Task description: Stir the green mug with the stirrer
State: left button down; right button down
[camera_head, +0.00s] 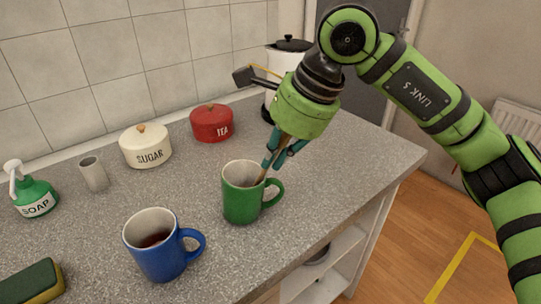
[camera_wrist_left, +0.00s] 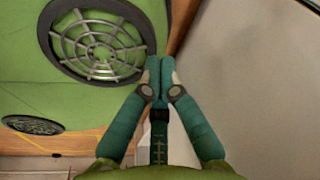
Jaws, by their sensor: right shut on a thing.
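The green mug (camera_head: 238,207) stands upright on the counter, its handle to the right. My right gripper (camera_head: 276,160) is above the mug's right rim, pointing down and shut on the stirrer (camera_head: 264,176). The stirrer is a thin brown stick that slants down into the mug. Its lower end is hidden inside the mug. In the left wrist view, my left gripper (camera_wrist_left: 160,72) has its teal fingertips together with nothing visible between them. The left gripper does not show in the head view.
A blue mug (camera_head: 155,259) with dark liquid stands at the front. A sponge (camera_head: 32,284), soap bottle (camera_head: 36,200), grey cup (camera_head: 93,174), sugar jar (camera_head: 146,153), red tea jar (camera_head: 211,128) and kettle (camera_head: 289,62) also stand on the speckled counter (camera_head: 330,150).

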jog(key=shift+p+v, duration=1.05)
jog(key=shift+v, duration=1.2)
jog(key=p+v, duration=0.1)
jog(key=v, duration=0.2)
jog(key=shift+s+d+r+p, duration=0.15)
jog(key=shift+d+r+p, duration=0.05)
jog(key=shift+p, duration=0.2)
notch_tip(320, 180, up, 5)
jog(key=p, duration=0.4)
